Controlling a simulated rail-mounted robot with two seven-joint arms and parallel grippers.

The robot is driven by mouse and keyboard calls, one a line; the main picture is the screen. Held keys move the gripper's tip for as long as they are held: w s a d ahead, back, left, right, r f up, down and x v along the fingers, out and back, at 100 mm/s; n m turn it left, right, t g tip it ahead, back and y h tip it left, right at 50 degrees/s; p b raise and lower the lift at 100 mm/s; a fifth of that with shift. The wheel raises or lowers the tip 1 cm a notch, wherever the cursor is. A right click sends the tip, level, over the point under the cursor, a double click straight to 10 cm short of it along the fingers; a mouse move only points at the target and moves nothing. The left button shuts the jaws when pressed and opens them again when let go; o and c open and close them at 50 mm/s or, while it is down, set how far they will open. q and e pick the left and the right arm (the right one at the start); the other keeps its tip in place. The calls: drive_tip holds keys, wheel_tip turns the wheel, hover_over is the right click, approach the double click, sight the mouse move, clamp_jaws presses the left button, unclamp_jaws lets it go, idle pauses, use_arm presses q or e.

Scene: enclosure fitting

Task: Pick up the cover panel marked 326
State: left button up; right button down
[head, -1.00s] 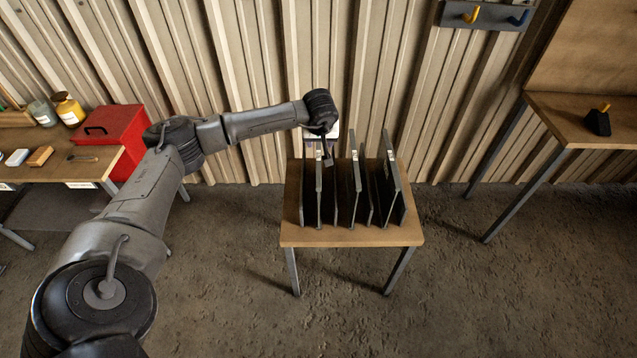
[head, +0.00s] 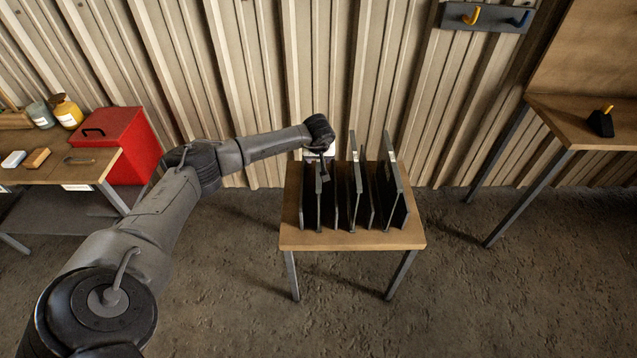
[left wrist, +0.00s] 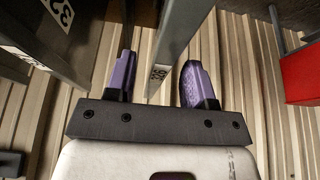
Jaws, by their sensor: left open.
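Several dark, thin cover panels stand upright side by side on a small wooden table (head: 350,240) in the head view. My left gripper (head: 323,174) is over the left part of the row. In the left wrist view its two purple-padded fingers (left wrist: 157,80) are open. One grey panel (left wrist: 178,35) lies between them in the picture, with a small label on its edge; its number is too small to read surely. Contact with the fingers cannot be told. Another labelled panel (left wrist: 75,45) is left of the fingers, its number only partly readable. My right gripper is not in view.
A corrugated wall (head: 260,80) stands close behind the table. Another wooden bench (head: 570,120) with a small black object is at the right. Neighbouring panels stand close together.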

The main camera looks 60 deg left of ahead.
use_arm(q)
drive_tip(key=shift+w+a+f, duration=0.1)
drive_tip(key=shift+a+f, duration=0.05)
drive_tip(key=shift+f, duration=0.25)
drive_tip(key=shift+c, duration=0.4)
clamp_jaws()
idle(0.7)
drive_tip(key=shift+r, duration=0.1)
